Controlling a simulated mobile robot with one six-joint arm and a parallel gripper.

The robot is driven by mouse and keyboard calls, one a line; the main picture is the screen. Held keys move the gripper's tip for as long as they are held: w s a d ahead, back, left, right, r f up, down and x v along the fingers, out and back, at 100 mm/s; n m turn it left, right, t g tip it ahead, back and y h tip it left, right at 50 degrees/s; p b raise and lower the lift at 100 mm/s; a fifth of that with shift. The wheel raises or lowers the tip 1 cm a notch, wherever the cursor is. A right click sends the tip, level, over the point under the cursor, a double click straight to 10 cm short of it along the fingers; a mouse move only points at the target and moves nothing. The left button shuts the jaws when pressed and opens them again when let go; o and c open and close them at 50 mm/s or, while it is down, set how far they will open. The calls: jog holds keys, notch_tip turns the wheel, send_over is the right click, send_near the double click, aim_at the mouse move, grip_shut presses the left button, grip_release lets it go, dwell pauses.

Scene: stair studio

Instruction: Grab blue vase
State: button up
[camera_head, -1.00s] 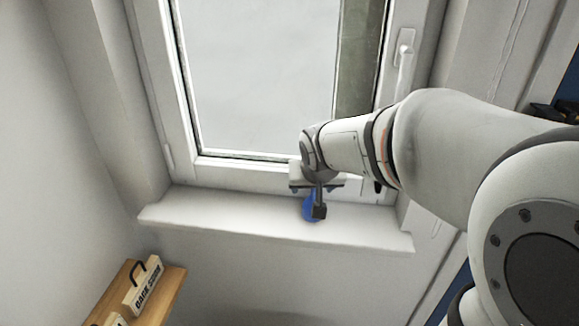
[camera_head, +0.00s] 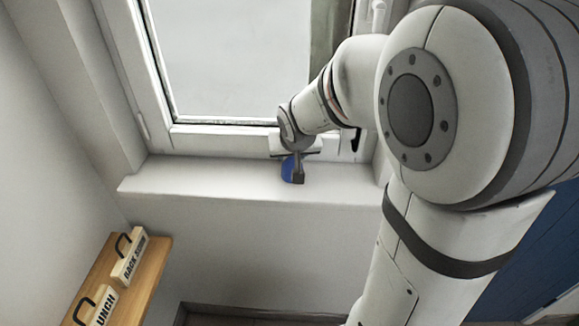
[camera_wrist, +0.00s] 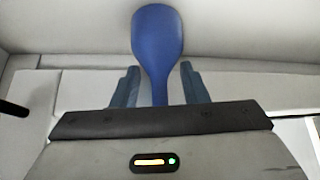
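The blue vase (camera_head: 288,170) stands on the white windowsill (camera_head: 215,180), partly hidden by my gripper (camera_head: 297,174) in the head view. In the wrist view the vase (camera_wrist: 157,35) is smooth and dark blue, with a broad rounded end pointing away and a narrow part towards the palm. The narrow part lies between the two fingers of my gripper (camera_wrist: 160,75). A gap shows on each side of it, so the gripper is open around the vase and does not visibly touch it.
The window frame (camera_head: 220,142) rises right behind the sill, with a handle (camera_head: 379,15) at the upper right. A wooden shelf (camera_head: 150,272) with lettered, handled boxes (camera_head: 130,255) is at the lower left. The sill's left part is clear.

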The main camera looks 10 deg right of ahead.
grip_shut()
dwell(0.3)
